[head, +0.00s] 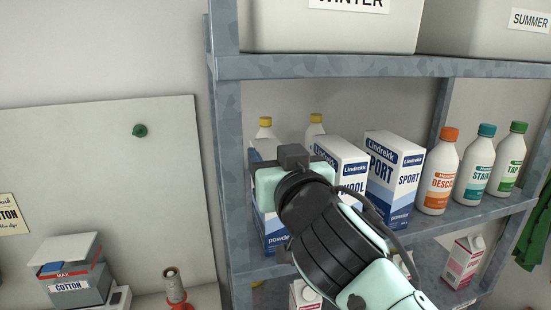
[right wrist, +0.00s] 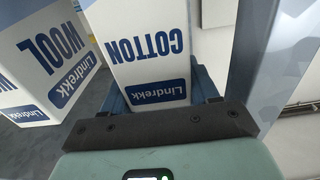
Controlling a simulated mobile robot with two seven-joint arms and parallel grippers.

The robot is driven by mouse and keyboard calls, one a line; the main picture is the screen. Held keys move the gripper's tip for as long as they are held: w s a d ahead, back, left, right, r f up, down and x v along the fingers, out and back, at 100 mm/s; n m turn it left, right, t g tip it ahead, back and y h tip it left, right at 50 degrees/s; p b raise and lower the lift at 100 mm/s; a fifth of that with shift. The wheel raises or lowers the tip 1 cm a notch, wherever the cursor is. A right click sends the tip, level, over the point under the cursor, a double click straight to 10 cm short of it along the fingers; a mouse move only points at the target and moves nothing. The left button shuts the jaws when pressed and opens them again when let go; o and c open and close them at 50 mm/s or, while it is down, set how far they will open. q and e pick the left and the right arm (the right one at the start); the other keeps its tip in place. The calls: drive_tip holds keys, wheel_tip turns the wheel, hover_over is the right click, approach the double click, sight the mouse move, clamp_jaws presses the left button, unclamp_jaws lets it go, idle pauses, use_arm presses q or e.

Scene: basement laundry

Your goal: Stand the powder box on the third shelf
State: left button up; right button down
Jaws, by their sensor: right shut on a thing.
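The powder box (head: 275,238), white and blue, is mostly hidden behind my right gripper (head: 283,172) in the head view. The right wrist view shows its COTTON face (right wrist: 148,50) between the two fingers, upside down in that picture. My right gripper is shut on this box. The box is upright at the left end of the middle shelf (head: 425,236), close to the left post. I cannot tell whether its base touches the board. A WOOL box (head: 350,162) stands just right of it, and a SPORT box (head: 396,172) further right. My left gripper is not in view.
Yellow-capped bottles (head: 316,127) stand behind the boxes. Orange-, teal- and green-capped bottles (head: 438,172) stand to the right. The grey left post (head: 222,165) and upper shelf edge (head: 370,66) bound the space. Pink-and-white cartons (head: 463,262) are on the shelf below.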

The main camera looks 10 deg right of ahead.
drive_tip(key=c, duration=0.6)
unclamp_jaws()
drive_tip(key=shift+s, duration=0.1)
drive_tip(key=shift+o, duration=0.2)
drive_tip(key=shift+s, duration=0.15)
drive_tip(key=shift+s+a, duration=0.1)
drive_tip(key=shift+s, duration=0.35)
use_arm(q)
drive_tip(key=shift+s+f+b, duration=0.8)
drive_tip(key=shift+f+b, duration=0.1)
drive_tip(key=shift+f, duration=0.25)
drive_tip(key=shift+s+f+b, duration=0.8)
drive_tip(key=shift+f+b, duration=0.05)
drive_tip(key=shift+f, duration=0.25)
use_arm(e)
drive_tip(key=s, duration=1.1)
drive_tip(key=shift+d, duration=0.3)
drive_tip(key=shift+r, duration=0.1)
